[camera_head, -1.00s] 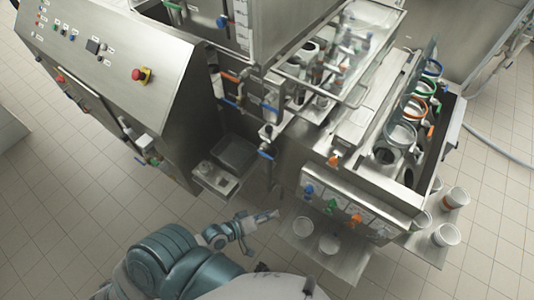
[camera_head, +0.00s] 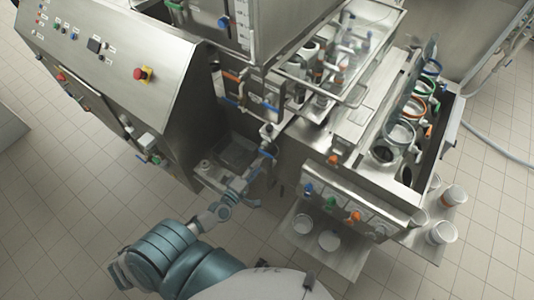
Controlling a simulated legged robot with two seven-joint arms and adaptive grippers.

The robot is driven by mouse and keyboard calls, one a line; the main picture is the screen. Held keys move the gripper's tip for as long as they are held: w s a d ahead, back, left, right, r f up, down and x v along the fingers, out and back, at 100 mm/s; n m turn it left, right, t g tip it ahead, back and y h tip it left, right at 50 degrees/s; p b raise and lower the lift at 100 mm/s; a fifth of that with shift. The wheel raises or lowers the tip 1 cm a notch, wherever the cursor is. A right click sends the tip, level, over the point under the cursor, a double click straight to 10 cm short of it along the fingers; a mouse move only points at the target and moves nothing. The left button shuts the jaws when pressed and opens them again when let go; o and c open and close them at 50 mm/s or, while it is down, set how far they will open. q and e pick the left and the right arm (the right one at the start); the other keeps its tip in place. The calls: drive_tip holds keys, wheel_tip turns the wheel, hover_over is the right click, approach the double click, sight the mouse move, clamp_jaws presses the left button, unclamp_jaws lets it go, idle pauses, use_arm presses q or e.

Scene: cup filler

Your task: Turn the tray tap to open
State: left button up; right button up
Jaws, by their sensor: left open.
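A tap with a blue handle (camera_head: 268,153) sits at the machine's inner corner, above and beside the small dark drip tray (camera_head: 236,150). I take it for the tray tap; whether it is open or closed I cannot tell. My left gripper (camera_head: 257,168) is open, right at this blue handle, with its fingertips close below and left of it. Whether the fingers touch the handle is too small to tell. My left arm partly covers the metal ledge beside the tray. My right gripper is not in view.
A row of coloured knobs (camera_head: 331,202) lies to the right on the machine front. White cups (camera_head: 329,240) stand on the shelf below it, and more cups (camera_head: 442,232) stand at the far right. The control panel (camera_head: 95,50) with a red button (camera_head: 139,74) is at left.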

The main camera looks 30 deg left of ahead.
sight(267, 156)
use_arm(q)
drive_tip(key=w, duration=0.6)
drive_tip(key=shift+w+d+p, duration=0.3)
drive_tip(key=shift+d, duration=0.1)
drive_tip(key=shift+w+d, duration=0.25)
drive_tip(key=shift+w, duration=0.3)
drive_tip(key=shift+a, duration=0.1)
